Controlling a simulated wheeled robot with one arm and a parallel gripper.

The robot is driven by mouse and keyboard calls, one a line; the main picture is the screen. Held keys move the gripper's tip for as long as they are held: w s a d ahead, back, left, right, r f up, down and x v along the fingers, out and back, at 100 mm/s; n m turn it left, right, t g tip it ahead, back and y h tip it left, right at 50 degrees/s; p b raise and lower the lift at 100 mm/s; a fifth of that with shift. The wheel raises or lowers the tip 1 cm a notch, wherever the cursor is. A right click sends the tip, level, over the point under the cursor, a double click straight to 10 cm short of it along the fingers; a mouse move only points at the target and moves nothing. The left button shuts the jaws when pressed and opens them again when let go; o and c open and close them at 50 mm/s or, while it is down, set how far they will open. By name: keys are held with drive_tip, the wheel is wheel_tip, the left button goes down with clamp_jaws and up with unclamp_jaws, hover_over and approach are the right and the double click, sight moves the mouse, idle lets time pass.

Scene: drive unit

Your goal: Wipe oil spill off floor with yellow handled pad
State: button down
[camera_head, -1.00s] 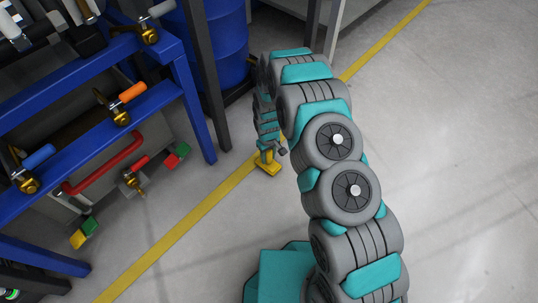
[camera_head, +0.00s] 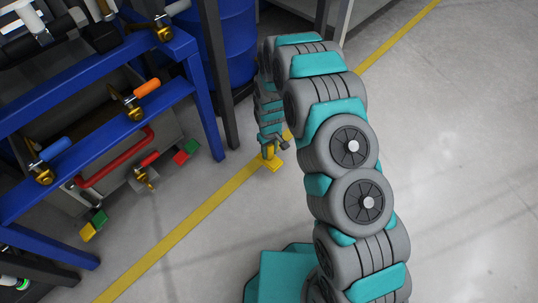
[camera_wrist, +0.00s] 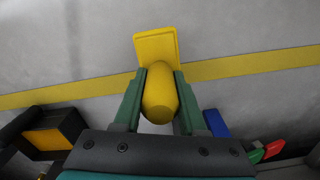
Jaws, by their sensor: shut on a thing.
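The yellow handled pad (camera_head: 273,164) has a flat yellow plate and a thick rounded handle. My gripper (camera_head: 270,141) is shut on the handle, and the plate hangs below it, low over the floor beside the yellow line. I cannot tell whether the plate touches the floor. In the wrist view, the two green fingers of my gripper (camera_wrist: 159,80) clasp the handle from both sides, and the pad's plate (camera_wrist: 156,46) shows beyond it. I can make out no clear oil spill on the grey floor (camera_head: 462,150) in either view.
A blue rack (camera_head: 200,100) with valves and a red handle (camera_head: 115,160) stands at the left, close to my gripper. A blue barrel (camera_head: 235,45) is behind it. A yellow line (camera_head: 190,228) crosses the floor. Open floor lies to the right.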

drive_tip(key=shift+r, duration=0.95)
